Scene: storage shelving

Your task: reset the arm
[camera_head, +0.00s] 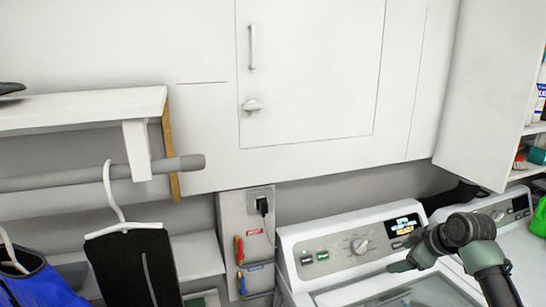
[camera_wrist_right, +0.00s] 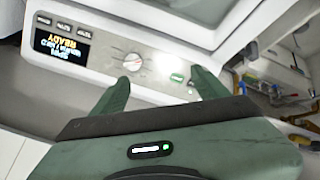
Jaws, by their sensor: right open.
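My right arm comes in from the lower right in the head view, bent over the washing machine. My right gripper (camera_head: 401,266) is in front of the machine's control panel (camera_head: 345,246). In the right wrist view my right gripper (camera_wrist_right: 162,88) has its two green fingers spread apart with nothing between them. Past the fingers, that view shows the panel upside down, with its round dial (camera_wrist_right: 133,61) and a lit display (camera_wrist_right: 62,42). My left gripper is in neither view.
A white cabinet door (camera_head: 310,70) with a handle is above. A shelf (camera_head: 80,108) and rod (camera_head: 100,174) with hanging clothes jut out at left. Tools (camera_head: 240,252) hang on the wall panel. An open cabinet (camera_head: 490,90) with bottles and a second machine (camera_head: 500,208) stand at right.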

